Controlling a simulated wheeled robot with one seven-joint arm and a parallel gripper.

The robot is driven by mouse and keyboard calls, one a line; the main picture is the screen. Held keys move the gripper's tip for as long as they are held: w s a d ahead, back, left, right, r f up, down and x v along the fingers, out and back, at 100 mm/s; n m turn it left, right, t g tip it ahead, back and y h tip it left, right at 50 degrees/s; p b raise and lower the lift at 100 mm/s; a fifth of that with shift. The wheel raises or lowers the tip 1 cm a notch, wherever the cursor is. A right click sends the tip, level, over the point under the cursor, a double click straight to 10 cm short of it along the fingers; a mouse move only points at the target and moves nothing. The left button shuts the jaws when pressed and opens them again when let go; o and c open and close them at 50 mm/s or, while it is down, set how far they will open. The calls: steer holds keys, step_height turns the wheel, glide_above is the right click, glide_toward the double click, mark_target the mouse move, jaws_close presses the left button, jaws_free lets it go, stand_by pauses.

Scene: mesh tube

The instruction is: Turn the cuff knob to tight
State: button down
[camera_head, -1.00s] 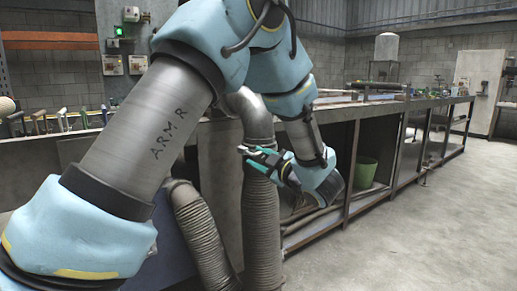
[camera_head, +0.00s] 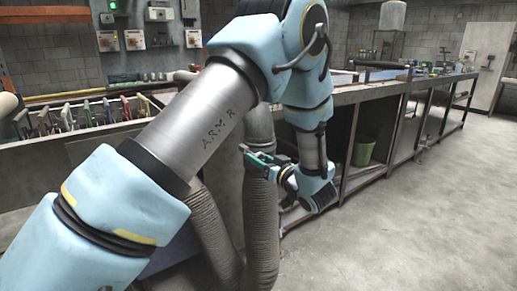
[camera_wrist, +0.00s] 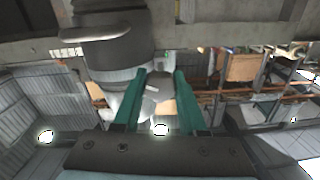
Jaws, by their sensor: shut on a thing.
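The grey ribbed tube (camera_head: 262,225) stands upright in the middle of the head view, with a smooth pipe above it. My gripper (camera_head: 246,153) lies across the tube near its upper end, its green fingers pointing left. In the wrist view the two green fingers of my gripper (camera_wrist: 160,74) reach up to a pale grey cuff beneath a dark pipe (camera_wrist: 110,50). A small pale piece, likely the cuff knob (camera_wrist: 151,88), shows between the fingers. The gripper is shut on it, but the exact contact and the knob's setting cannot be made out.
A second ribbed tube (camera_head: 212,235) slants close by on the left. A long workbench (camera_head: 400,88) with open shelves runs behind to the right, with a green bucket (camera_head: 363,151) on a shelf. A rack of tools (camera_head: 85,113) is at left. The floor at right is clear.

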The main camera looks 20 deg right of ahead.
steer(key=m+p, duration=0.5)
steer(key=m, duration=0.1)
steer(key=shift+r+p, duration=0.15)
steer(key=shift+p, duration=0.2)
steer(key=m+p, duration=0.3)
steer(key=m, duration=0.2)
steer(key=shift+f, duration=0.2)
steer(key=shift+m, duration=0.4)
steer(key=shift+c, duration=2.3)
jaws_free()
steer(key=shift+s, duration=0.1)
steer(key=s+d+b, duration=0.2)
steer(key=s, duration=0.8)
steer(key=shift+s, duration=0.25)
